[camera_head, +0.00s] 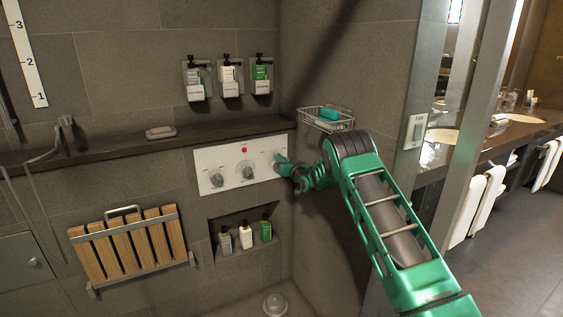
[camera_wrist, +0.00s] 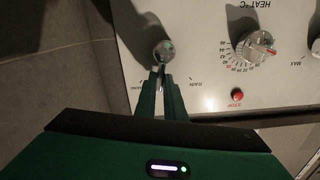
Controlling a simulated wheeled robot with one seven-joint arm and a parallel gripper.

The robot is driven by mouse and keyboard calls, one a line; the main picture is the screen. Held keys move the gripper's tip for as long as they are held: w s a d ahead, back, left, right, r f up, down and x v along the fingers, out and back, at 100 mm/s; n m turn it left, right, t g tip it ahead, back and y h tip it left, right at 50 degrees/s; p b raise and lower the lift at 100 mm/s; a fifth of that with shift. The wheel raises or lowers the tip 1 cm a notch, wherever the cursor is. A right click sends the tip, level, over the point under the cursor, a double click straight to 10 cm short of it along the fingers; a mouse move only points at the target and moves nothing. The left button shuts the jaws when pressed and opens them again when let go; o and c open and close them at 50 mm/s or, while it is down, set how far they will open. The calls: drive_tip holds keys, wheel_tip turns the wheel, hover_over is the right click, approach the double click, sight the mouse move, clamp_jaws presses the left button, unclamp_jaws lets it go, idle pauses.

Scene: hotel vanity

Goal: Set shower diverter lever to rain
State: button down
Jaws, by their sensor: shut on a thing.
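The white shower control panel (camera_head: 232,158) is on the tiled wall under a dark ledge. The diverter lever (camera_wrist: 163,51), with a round metal hub, is at the panel's right end in the head view. My gripper (camera_wrist: 160,76) is shut on the lever, just below the hub in the wrist view. The RAIN label (camera_wrist: 195,82) is on the right of the fingers there, and another label, partly unreadable, is on the left. The lever points down between the two labels in that view. In the head view my gripper (camera_head: 281,161) covers the lever.
The heat dial (camera_wrist: 254,47) and red stop button (camera_wrist: 237,96) are beside the lever. A wire soap basket (camera_head: 327,119) is above my arm. Bottles hang above the ledge and stand in the niche (camera_head: 244,236) below. A slatted folding seat (camera_head: 127,246) is at lower left.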

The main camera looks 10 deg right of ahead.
drive_tip(key=n, duration=0.2)
drive_tip(key=a+n, duration=0.2)
drive_tip(key=n, duration=0.1)
drive_tip(key=shift+s+f+n, duration=0.15)
drive_tip(key=shift+s+n, duration=0.1)
drive_tip(key=shift+n, duration=0.05)
drive_tip(key=n, duration=0.1)
drive_tip(key=a+n, duration=0.1)
drive_tip(key=n, duration=0.2)
drive_tip(key=shift+s+a+f+n, duration=0.2)
drive_tip(key=shift+a+f+n, duration=0.1)
drive_tip(key=shift+f, duration=0.2)
drive_tip(key=c, duration=1.8)
unclamp_jaws()
drive_tip(key=shift+c, duration=0.2)
drive_tip(key=shift+s, duration=0.1)
approach(268, 158)
drive_tip(key=v, duration=0.6)
drive_tip(key=shift+f, duration=0.1)
